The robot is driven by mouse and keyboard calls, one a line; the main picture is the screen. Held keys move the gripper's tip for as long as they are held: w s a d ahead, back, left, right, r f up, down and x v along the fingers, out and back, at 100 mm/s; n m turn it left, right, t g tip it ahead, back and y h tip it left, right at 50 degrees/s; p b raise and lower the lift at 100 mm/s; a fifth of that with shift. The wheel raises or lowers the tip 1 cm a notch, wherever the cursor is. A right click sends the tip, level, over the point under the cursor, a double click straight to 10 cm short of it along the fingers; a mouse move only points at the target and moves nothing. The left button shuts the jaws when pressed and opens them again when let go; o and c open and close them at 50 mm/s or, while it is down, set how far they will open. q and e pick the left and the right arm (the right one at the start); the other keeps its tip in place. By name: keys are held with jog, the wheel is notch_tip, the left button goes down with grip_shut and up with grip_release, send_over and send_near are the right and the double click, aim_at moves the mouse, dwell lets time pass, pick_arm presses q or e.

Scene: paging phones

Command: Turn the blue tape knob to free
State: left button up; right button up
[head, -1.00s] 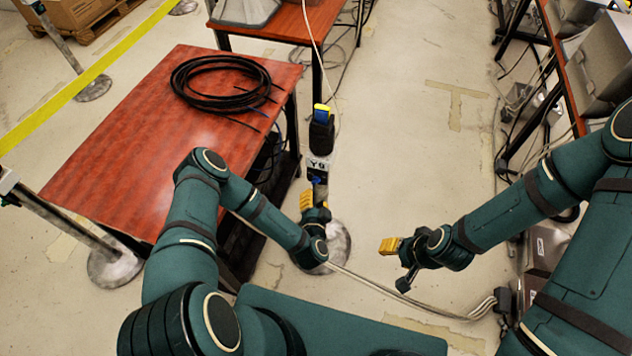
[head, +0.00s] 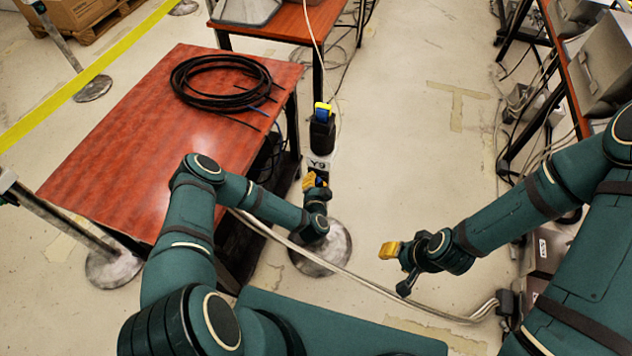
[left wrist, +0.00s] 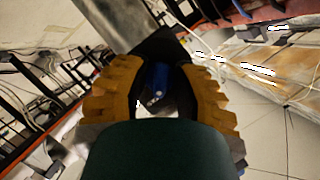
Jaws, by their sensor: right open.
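The blue knob (head: 320,183) is on the near side of the dark post, below a small plate marked Y9 (head: 318,164). My left gripper (head: 314,181) is at the knob, its yellow fingers on either side and partly hiding it. In the left wrist view the blue knob (left wrist: 159,78) sits between the two yellow fingers (left wrist: 160,90), which stand apart with dark gaps beside it. I cannot see clear contact. My right gripper (head: 389,250) is open and empty, well to the right of the post.
The post has a black head (head: 322,130) with a yellow and blue top and a round grey base (head: 321,250). A red table (head: 130,130) with a coiled black cable (head: 215,75) stands at left. Pale cables (head: 400,295) cross the floor. Open floor (head: 420,170) lies right of the post.

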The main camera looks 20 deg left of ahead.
pick_arm(q)
grip_shut()
